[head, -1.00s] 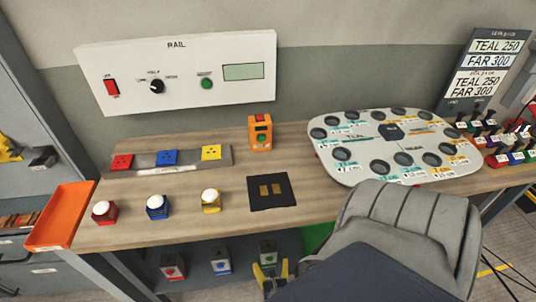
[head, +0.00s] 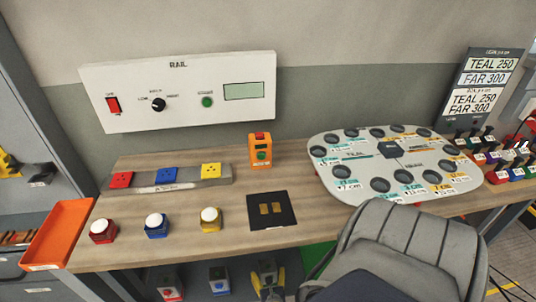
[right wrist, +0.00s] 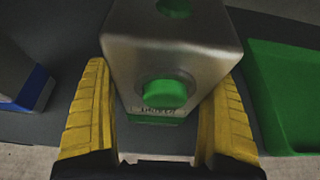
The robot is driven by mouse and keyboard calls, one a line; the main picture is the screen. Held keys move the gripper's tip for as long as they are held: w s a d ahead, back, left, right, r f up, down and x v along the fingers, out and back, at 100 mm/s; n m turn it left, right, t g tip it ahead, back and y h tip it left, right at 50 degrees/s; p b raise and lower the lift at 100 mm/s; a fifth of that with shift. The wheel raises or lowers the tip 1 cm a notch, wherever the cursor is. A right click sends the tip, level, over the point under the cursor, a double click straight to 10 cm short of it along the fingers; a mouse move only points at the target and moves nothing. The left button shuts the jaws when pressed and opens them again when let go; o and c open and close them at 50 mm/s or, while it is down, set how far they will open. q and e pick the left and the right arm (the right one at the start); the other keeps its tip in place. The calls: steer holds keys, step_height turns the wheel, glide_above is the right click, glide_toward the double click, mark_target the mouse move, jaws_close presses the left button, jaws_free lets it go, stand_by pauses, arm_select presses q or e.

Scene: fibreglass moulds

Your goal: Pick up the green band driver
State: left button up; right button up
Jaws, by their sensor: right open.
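The green band driver (right wrist: 172,52) is a grey metal block with a green button and a green band. In the head view it stands on the shelf under the table (head: 266,267), partly hidden by my right gripper (head: 268,281). In the right wrist view my right gripper (right wrist: 166,76) is open, one yellow finger on each side of the driver. The fingers are very near its sides; I cannot tell whether they touch it. My left gripper is not in view.
A red-marked driver (head: 170,284) and a blue-marked driver (head: 219,279) stand to the left on the shelf. A green tray (right wrist: 288,92) is close on the right.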

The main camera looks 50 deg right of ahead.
steer(key=shift+c, duration=0.6)
steer(key=c, duration=1.3)
steer(key=shift+c, duration=0.7)
steer(key=shift+r, duration=0.15)
